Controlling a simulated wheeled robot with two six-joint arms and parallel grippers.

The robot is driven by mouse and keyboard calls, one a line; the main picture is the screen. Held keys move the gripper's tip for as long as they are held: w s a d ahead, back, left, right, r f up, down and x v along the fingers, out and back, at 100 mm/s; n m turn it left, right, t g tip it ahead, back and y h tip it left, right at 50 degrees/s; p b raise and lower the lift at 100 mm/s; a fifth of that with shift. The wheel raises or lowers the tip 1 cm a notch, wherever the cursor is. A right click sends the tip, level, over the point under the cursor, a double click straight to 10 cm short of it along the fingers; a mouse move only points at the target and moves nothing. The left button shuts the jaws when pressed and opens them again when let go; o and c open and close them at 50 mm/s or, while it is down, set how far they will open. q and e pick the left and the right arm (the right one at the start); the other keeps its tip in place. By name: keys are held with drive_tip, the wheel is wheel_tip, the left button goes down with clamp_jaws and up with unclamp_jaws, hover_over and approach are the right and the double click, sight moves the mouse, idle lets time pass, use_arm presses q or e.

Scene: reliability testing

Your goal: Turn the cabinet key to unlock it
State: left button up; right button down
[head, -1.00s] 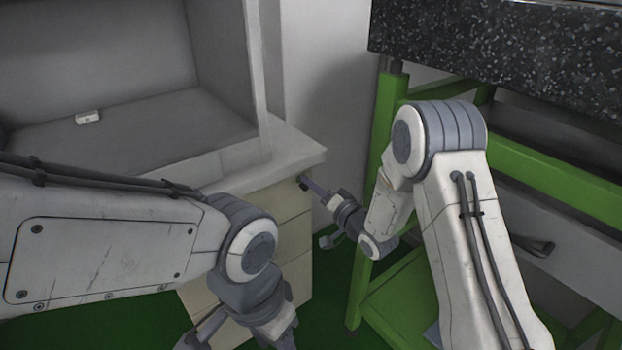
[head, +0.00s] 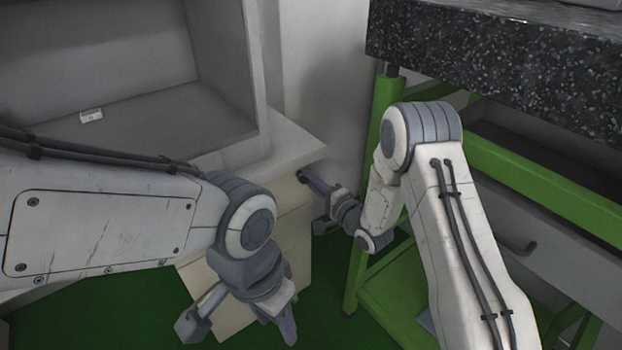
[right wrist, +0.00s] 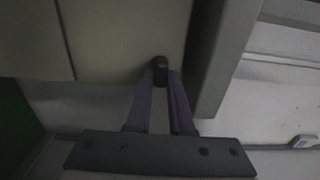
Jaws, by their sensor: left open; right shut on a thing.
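The cabinet (head: 293,228) is a cream drawer unit under a light grey top in the middle of the head view. The key (right wrist: 160,66) shows in the right wrist view as a small dark piece at the cabinet front (right wrist: 125,35). My right gripper (right wrist: 160,78) is shut on it, with the fingertips at the cabinet face. In the head view my right gripper (head: 305,178) reaches the cabinet's upper right corner, and the key is too small to make out there. My left gripper (head: 240,330) is open and empty, low in front of the cabinet.
A grey open shelf box (head: 225,85) stands on the cabinet top, with a small white block (head: 91,116) inside. A green-framed bench (head: 545,175) with a dark speckled top (head: 490,70) stands at the right. Green floor (head: 90,320) shows below.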

idle(0.4)
drive_tip(key=c, duration=0.8)
unclamp_jaws()
drive_tip(key=shift+s, duration=0.1)
